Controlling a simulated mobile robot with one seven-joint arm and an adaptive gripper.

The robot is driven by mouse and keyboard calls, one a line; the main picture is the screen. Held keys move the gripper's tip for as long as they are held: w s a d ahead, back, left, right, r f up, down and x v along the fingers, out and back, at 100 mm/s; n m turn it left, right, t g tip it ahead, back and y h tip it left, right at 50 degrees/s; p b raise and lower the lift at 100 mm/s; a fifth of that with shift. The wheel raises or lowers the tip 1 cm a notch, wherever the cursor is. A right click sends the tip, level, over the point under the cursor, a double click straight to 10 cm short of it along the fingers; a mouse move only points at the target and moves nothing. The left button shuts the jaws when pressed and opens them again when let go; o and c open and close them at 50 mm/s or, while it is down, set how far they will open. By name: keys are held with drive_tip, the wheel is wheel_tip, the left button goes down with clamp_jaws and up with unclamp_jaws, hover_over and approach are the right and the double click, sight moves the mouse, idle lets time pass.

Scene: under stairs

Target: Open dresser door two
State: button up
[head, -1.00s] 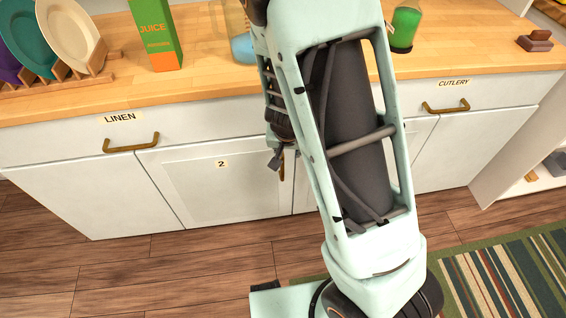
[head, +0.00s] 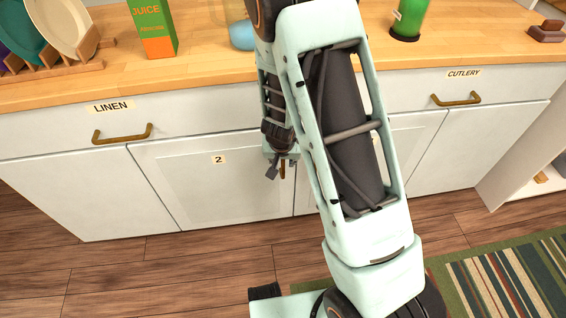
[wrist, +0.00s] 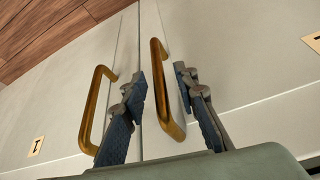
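Dresser door two (head: 205,185) is a white cabinet door with a "2" label, under the wooden counter, and it looks shut. A brass handle (head: 283,168) shows at its right edge beside my gripper (head: 275,170), partly hidden by it. The wrist view shows two upright brass handles side by side, one on each side of a door seam. My gripper (wrist: 163,90) is open there, with one finger on each side of the right handle (wrist: 164,88). I cannot tell if either finger touches it. The left handle (wrist: 94,108) is outside the fingers.
The linen drawer (head: 60,125) and cutlery drawer (head: 410,93) are shut. On the counter (head: 190,70) stand a juice carton (head: 153,28), a plate rack (head: 55,65) and a green bottle (head: 408,20). A striped rug (head: 510,280) lies at the lower right; wooden floor is clear at left.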

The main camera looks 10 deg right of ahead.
drive_tip(key=shift+c, duration=0.4)
clamp_jaws()
